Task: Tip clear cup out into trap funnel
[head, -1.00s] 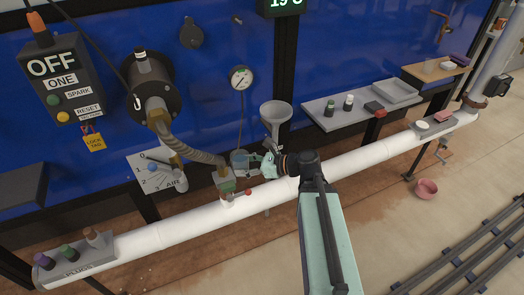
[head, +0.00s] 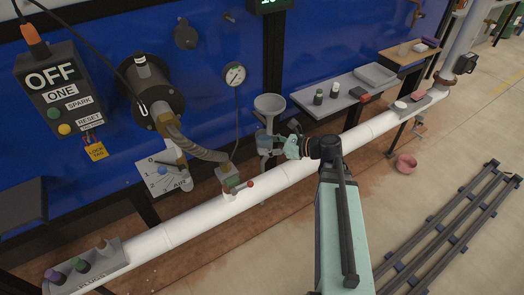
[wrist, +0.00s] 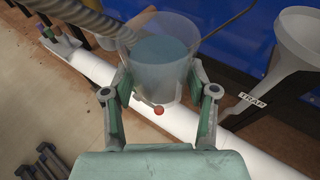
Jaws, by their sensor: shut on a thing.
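The clear cup (wrist: 160,65) is between my gripper's fingers in the wrist view, with blue-grey contents showing inside. It looks upright. In the head view the cup (head: 265,142) is small and partly hidden by the gripper. My gripper (head: 288,146) is shut on the cup, its two fingers on either side of it in the wrist view (wrist: 160,100). The grey trap funnel (head: 270,103) shows just above the cup in the head view. In the wrist view the funnel (wrist: 298,50) is to the right of the cup, apart from it, over a "TRAP" label.
A white pipe (head: 200,218) runs along the front, with a brass-and-green fitting (head: 229,178) and red knob (head: 250,183). A corrugated hose (head: 195,146) hangs left of the cup.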

